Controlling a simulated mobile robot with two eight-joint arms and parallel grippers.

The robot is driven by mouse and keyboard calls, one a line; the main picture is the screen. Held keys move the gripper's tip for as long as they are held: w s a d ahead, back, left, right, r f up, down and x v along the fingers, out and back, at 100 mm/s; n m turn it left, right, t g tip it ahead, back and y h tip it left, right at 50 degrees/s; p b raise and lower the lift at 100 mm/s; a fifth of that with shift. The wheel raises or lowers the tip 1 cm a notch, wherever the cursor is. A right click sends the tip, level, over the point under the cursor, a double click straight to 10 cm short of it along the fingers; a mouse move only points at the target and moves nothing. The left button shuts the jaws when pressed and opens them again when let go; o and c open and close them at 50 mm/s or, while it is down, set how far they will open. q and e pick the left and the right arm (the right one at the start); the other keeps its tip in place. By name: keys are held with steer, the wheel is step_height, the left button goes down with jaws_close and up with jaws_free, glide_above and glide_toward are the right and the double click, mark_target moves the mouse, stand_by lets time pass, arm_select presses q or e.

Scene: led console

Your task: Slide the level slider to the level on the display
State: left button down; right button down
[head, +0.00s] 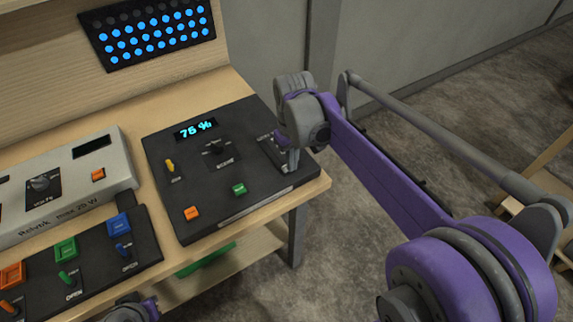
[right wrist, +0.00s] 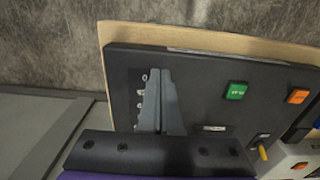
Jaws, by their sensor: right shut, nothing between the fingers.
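The black console (head: 232,207) lies on the wooden bench, and its small display (head: 195,130) reads 75 % in blue. The level slider's panel (head: 265,143) is at the console's right side, mostly hidden by my right gripper (head: 289,165). In the right wrist view, my right gripper (right wrist: 162,130) is shut and empty, its fingers over the slider panel (right wrist: 140,78). The panel's scale marks show left of the fingers. The slider knob is hidden, and I cannot tell whether the fingers touch it. Part of my left arm's end shows at the bottom edge; its fingers do not show clearly.
An LED panel (head: 150,35) above has several blue lights lit and a dark top row. A grey power unit (head: 75,200) stands left.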

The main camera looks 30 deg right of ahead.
mark_target(274, 154)
arm_select(q)
steer(key=shift+f, duration=0.2)
arm_select(e)
steer(key=shift+f, duration=0.2)
